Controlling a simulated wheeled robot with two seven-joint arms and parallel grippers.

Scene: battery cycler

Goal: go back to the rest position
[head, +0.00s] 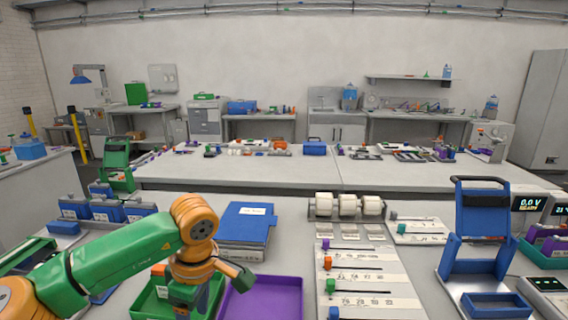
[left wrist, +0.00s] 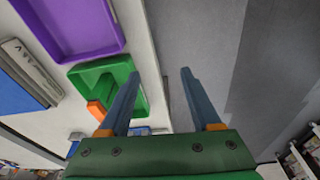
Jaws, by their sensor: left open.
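My left arm comes in from the left in the head view and bends down at its orange wrist joint over the front of the bench. My left gripper (left wrist: 161,74) is open, with two blue-grey fingers apart and nothing between them. In the left wrist view the gap lies over the bench's front edge and the grey floor. A green tray (left wrist: 134,90) is beside and partly behind one finger; it also shows in the head view (head: 146,306), partly hidden by my arm. My right gripper is in neither view.
A purple tray (head: 262,300) stands right of the green tray. Behind it lies a blue folder stack (head: 246,224). Labelled white boards with coloured sliders (head: 365,277) and a blue stand (head: 481,225) are to the right. Blue boxes (head: 106,210) stand at left.

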